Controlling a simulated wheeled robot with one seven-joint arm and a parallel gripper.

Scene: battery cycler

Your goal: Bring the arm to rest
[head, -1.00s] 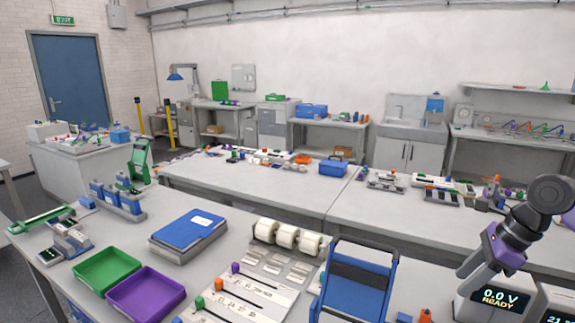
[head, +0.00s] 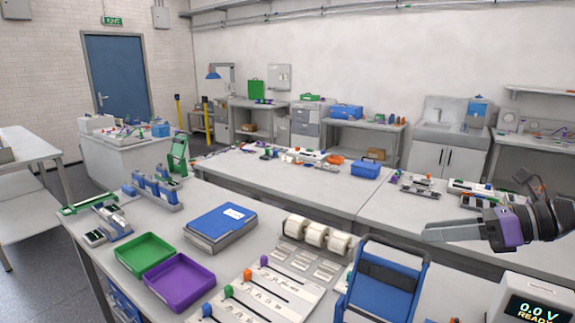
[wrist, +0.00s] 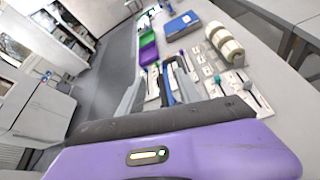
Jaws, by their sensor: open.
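My arm reaches in from the right edge of the head view, over the right part of the benches. Its purple wrist section shows there, with the grey gripper (head: 430,231) pointing left, roughly level and above the bench surface. In the wrist view, the purple housing fills the bottom and the two grey fingers of my gripper (wrist: 160,75) stand apart. I see nothing held between them. Behind the fingers lie the bench and its items, out of contact as far as I can tell.
Below and left of the gripper stands a blue-framed stand (head: 383,285). A tester reading 0.0 V (head: 533,303) is at the lower right. White rolls (head: 318,234), a purple tray (head: 180,283), a green tray (head: 146,254) and a blue binder (head: 221,222) lie on the near bench.

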